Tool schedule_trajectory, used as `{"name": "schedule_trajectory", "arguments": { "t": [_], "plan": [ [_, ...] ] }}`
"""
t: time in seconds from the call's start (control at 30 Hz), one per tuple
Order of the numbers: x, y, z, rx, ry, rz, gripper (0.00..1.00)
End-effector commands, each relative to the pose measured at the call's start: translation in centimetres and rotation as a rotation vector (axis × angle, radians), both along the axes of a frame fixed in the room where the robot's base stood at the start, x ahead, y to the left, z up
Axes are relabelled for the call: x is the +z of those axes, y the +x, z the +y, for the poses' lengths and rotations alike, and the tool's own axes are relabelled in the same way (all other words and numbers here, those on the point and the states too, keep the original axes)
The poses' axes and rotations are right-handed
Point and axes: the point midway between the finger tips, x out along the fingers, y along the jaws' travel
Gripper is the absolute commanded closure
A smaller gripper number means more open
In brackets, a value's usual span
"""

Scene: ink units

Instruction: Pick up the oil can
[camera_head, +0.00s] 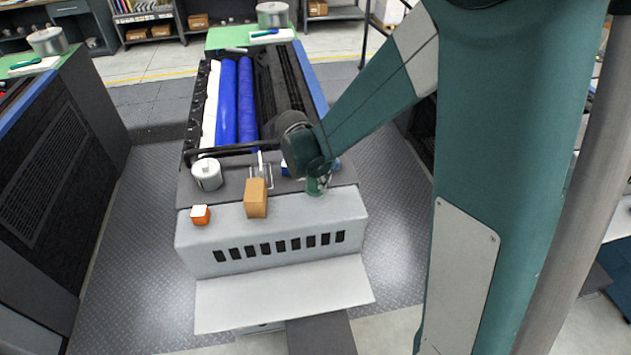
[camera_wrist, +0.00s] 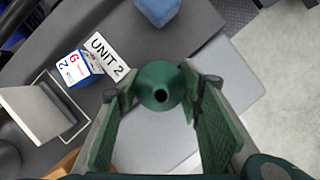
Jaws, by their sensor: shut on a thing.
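The oil can (camera_wrist: 160,84) is green with a cone-shaped top and a dark round opening, seen from above in the wrist view. My gripper (camera_wrist: 157,92) has a finger on either side of it and is shut on it. In the head view my gripper (camera_head: 319,172) is at the right end of the grey machine top, with part of the green oil can (camera_head: 318,187) showing below it. The can's base is hidden, so I cannot tell whether it touches the surface.
A white canister (camera_head: 207,175), an orange-and-white cube (camera_head: 200,215) and a brown box (camera_head: 255,198) stand to the left. A "UNIT 2" sign (camera_wrist: 105,54) and a blue-and-white block (camera_wrist: 77,69) are close by. Blue rollers (camera_head: 226,102) lie behind.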

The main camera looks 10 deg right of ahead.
Motion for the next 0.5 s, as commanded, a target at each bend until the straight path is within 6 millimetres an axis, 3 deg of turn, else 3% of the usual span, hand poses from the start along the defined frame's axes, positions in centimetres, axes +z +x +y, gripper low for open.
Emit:
{"name": "schedule_trajectory", "arguments": {
  "t": [0.27,0.5],
  "plan": [
    [0.5,0.0,0.0,0.000,0.000,0.000,0.82],
    [2.2,0.0,0.0,0.000,0.000,0.000,0.82]
  ]
}}
